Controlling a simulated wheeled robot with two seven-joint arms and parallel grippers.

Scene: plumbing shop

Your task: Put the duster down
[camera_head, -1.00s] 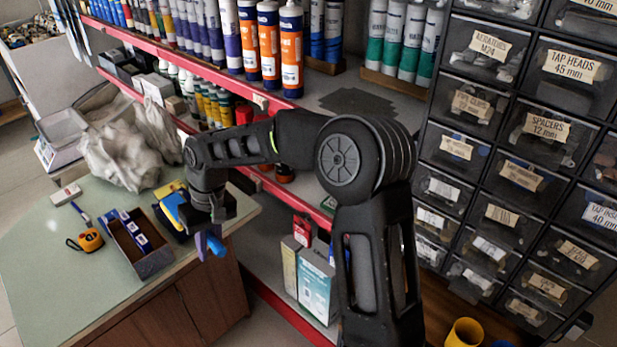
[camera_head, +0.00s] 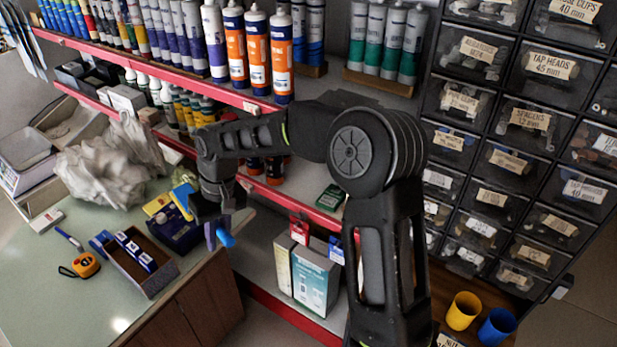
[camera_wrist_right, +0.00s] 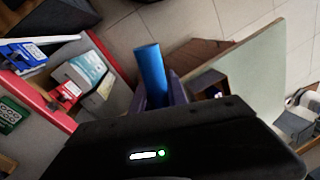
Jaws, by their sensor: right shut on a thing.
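My right gripper (camera_head: 216,228) hangs off the right end of the green-topped counter (camera_head: 60,300), over the gap beside the shelf. It is shut on a blue, rod-like thing, which I take to be the duster's handle (camera_head: 227,239). In the right wrist view the blue handle (camera_wrist_right: 152,68) sticks up from between the fingers (camera_wrist_right: 160,95), clear of any surface. The rest of the duster is hidden by the gripper body. My left gripper is not in view.
On the counter are an open box (camera_head: 140,265), a tape measure (camera_head: 86,265), a dark blue case (camera_head: 175,232) and a crumpled grey bag (camera_head: 105,170). Shelves with red edges (camera_head: 262,188) stand behind my arm. Yellow (camera_head: 463,310) and blue (camera_head: 497,327) cups stand lower right.

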